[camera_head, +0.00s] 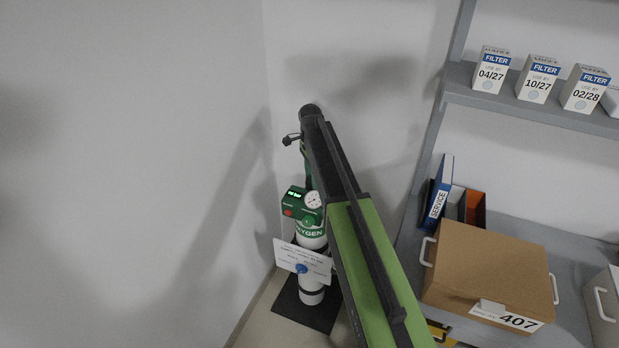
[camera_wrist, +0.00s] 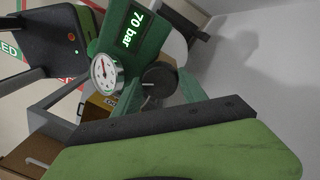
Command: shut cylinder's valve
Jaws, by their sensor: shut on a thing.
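The oxygen cylinder (camera_head: 311,262) stands upright on a dark base plate in the corner, with a green top and a paper tag. Its green valve head carries a round gauge (camera_head: 313,200) and a small lit display (camera_head: 294,194). In the wrist view the display (camera_wrist: 131,29) reads 70 bar, beside the gauge (camera_wrist: 106,73). A dark round valve knob (camera_wrist: 158,76) lies between the green fingers of my gripper (camera_wrist: 161,84), which is shut on it.
A shelf unit stands at right, with several filter boxes (camera_head: 537,78) on its upper shelf. A blue service binder (camera_head: 440,190) and a brown box marked 407 (camera_head: 490,265) sit lower down. Bare walls (camera_head: 150,150) close in the cylinder's corner.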

